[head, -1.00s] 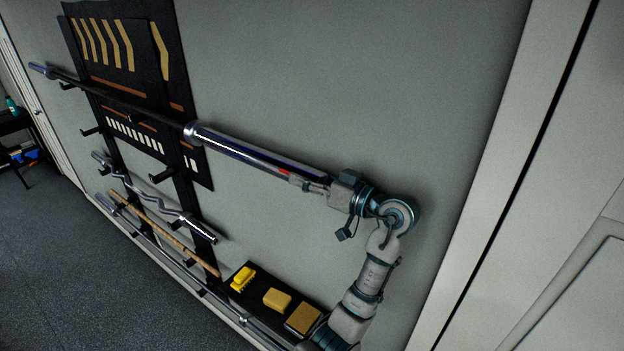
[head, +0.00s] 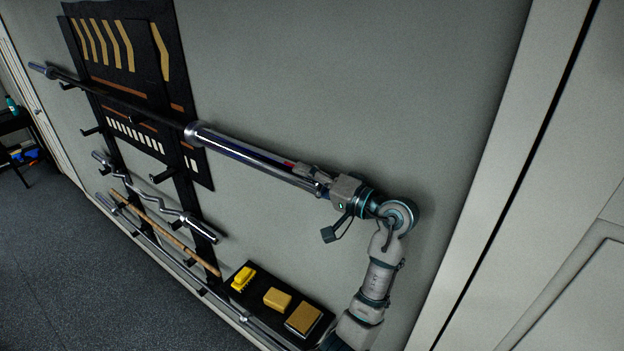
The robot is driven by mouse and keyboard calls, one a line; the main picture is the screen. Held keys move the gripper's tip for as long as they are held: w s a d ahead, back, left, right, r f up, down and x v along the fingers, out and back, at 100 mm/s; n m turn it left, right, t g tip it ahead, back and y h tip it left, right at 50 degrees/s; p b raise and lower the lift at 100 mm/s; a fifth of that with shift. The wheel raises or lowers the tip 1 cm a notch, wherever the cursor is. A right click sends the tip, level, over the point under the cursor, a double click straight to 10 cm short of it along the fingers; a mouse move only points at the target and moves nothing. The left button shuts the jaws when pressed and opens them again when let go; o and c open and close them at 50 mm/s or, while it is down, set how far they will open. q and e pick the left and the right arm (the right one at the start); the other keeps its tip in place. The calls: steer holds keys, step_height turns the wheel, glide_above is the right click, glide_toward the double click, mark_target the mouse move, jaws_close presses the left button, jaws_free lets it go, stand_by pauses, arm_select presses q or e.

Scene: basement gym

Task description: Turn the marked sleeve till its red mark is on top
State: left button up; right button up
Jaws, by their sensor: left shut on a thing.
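A long barbell lies across the upper hooks of a wall rack, with its shiny steel sleeve (head: 245,153) at the right end. The sleeve's red mark (head: 289,163) shows as a small patch at the sleeve's upper edge, just left of my gripper's fingers. My left gripper (head: 318,178) is shut on the sleeve's right end, with fingers along its upper and lower sides. The fingers hide part of the sleeve end. My right gripper is not in view.
The black rack (head: 172,125) also holds a curved bar (head: 140,192) and a wooden stick (head: 165,229) lower down. A small black shelf (head: 258,310) below carries a yellow brush (head: 243,278), a yellow sponge (head: 277,299) and a tan block (head: 303,318). Bare wall surrounds the sleeve.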

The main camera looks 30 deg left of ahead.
arm_select(q)
steer(key=shift+m, duration=1.1)
steer(key=o, duration=1.1)
steer(key=shift+a, duration=0.15)
steer(key=shift+o, duration=0.2)
steer(key=shift+w+a+f, duration=0.15)
steer(key=shift+a, duration=0.2)
steer(key=shift+d, duration=0.4)
steer(key=d, duration=1.1)
steer(key=shift+s, duration=0.35)
